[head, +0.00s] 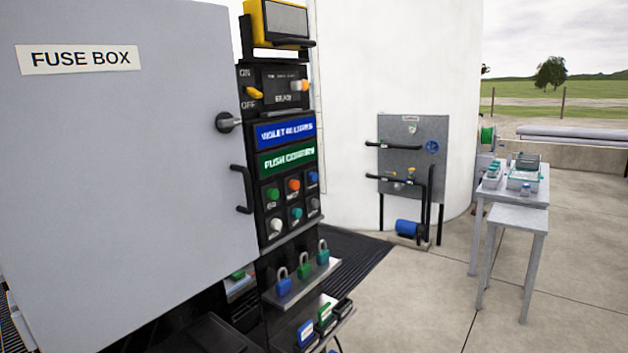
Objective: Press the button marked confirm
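A black control panel stands right of a grey fuse box door. On it are two rows of round buttons with small labels too blurred to read. The upper row has a green button (273,194), an orange-red button (293,185) and a blue button (312,178). The lower row has a white button (276,225), a teal button (296,213) and a grey button (314,205). I cannot tell which is marked confirm. A green sign (287,158) above them appears to read "PUSH CONFIRM". My gripper is not in view.
The fuse box door (130,170) fills the left, with a black handle (241,188). Padlocks (304,268) sit on a shelf below the buttons. A pipe panel (413,150) stands behind. Grey tables (520,192) are at right. The concrete floor (420,300) between is clear.

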